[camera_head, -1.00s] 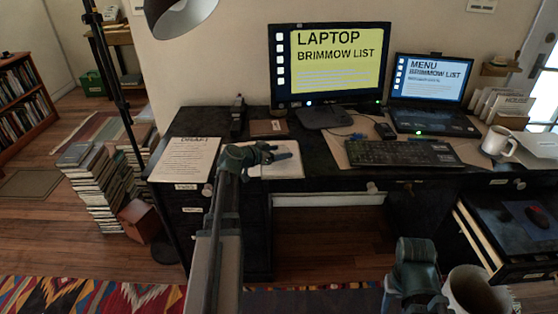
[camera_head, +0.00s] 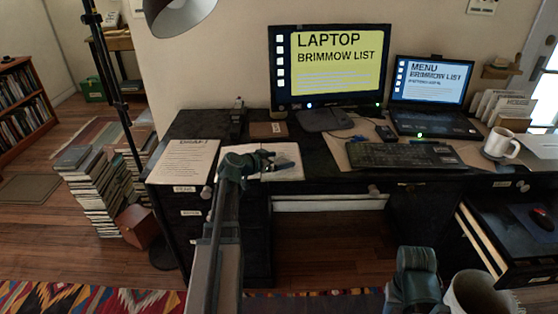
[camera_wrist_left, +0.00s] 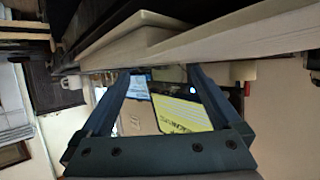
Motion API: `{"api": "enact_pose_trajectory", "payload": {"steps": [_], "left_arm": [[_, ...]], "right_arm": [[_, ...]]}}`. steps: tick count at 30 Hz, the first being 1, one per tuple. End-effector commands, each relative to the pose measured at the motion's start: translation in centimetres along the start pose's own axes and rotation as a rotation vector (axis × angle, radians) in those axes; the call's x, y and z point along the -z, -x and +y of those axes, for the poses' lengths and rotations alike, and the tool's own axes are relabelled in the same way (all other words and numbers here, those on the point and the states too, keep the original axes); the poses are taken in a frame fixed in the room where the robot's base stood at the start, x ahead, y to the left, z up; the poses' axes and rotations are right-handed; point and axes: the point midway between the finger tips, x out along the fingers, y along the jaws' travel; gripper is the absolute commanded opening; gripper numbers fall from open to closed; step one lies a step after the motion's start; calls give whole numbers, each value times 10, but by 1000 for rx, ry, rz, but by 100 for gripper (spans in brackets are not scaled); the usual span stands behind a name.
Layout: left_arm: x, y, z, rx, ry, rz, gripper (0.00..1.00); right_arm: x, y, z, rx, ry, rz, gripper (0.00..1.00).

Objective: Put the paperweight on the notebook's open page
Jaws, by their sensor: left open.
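The open notebook (camera_head: 288,173) lies on the dark desk left of the monitor, its pale page partly hidden by my left gripper. My left gripper (camera_head: 272,160) is open, low at the notebook's page; whether it touches the page I cannot tell. In the left wrist view my open fingers (camera_wrist_left: 155,75) frame the yellow screen, with nothing clearly held between them. I cannot make out a paperweight for certain in either view. My right arm shows at the bottom right of the head view, but its fingertips do not.
A paper marked DRAFT (camera_head: 184,161) lies left of the notebook. A brown card-like piece (camera_head: 269,130) lies behind it. The monitor (camera_head: 335,66), keyboard (camera_head: 405,156), laptop (camera_head: 434,95) and white mug (camera_head: 501,143) stand to the right. A lamp head (camera_head: 180,14) hangs above.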

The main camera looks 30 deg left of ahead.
Motion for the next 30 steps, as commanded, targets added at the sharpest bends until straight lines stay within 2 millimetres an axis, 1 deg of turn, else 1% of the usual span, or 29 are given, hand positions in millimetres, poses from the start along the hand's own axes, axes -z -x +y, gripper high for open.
{"api": "enact_pose_trajectory", "payload": {"steps": [4, 5, 8, 15, 21, 25, 30], "left_arm": [[6, 3, 0, 0, 0, 0, 98], [4, 8, 0, 1, 1, 0, 98], [6, 26, 2, 2, 1, 0, 98], [6, 77, 2, 3, 2, 0, 98], [5, 107, 1, 2, 0, 0, 98], [4, 118, 0, 1, 1, 0, 98], [3, 122, 0, 0, 0, 0, 98]], "right_arm": [[0, 6, 1, 0, 0, 0, 50], [0, 7, 1, 0, 0, 0, 50], [-1, 15, 1, 0, 0, 0, 50], [-2, 35, 3, 0, 0, 0, 50], [-3, 45, 4, 0, 0, 0, 50], [-3, 48, 5, 0, 0, 0, 50], [-3, 49, 5, 0, 0, 0, 50]]}}
